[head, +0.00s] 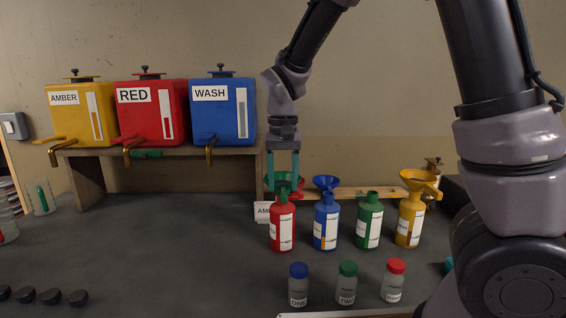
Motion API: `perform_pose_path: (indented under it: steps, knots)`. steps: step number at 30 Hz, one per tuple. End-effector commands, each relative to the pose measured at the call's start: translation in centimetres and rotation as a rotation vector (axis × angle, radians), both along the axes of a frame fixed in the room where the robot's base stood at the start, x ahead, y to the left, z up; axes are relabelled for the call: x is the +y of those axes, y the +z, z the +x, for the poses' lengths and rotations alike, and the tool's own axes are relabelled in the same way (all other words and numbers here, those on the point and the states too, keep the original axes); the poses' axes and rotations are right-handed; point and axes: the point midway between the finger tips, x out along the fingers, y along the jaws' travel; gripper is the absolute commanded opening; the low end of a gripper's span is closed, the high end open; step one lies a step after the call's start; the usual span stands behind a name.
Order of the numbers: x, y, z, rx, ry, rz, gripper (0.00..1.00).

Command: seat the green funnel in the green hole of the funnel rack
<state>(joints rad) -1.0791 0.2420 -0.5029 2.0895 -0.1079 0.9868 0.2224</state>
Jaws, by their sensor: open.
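My gripper (283,180) points straight down with its teal fingers apart, at the left end of the wooden funnel rack (350,193). A green funnel (290,178) shows between and behind the fingers, with some red just below it. The rack stands behind the row of bottles. A blue funnel (326,183) is above the blue bottle, and a yellow funnel (420,181) is above the yellow bottle. The rack's hole colours cannot be seen.
Red (282,226), blue (326,226), green (369,225) and yellow (410,224) bottles stand in front of the rack. Small capped jars (347,286) stand nearer. Amber, red and wash tanks (222,112) sit on a shelf at left. The left-centre table is clear.

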Motion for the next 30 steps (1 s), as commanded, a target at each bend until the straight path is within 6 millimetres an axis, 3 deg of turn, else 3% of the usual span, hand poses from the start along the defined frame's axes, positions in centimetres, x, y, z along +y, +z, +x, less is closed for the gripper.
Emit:
perform_pose_path:
  steps: [6,17,18,22,30]
  knots:
    - [0.0,-2.6,0.0,0.002,0.0,-0.001,0.55]
    - [0.0,-3.2,0.0,0.0,0.0,0.0,0.55]
    - [0.0,-3.2,0.0,0.0,0.0,0.0,0.51]
    - [0.0,-3.1,0.0,0.0,0.0,0.0,0.01]
    - [0.0,-3.1,0.0,0.0,0.0,0.0,0.0]
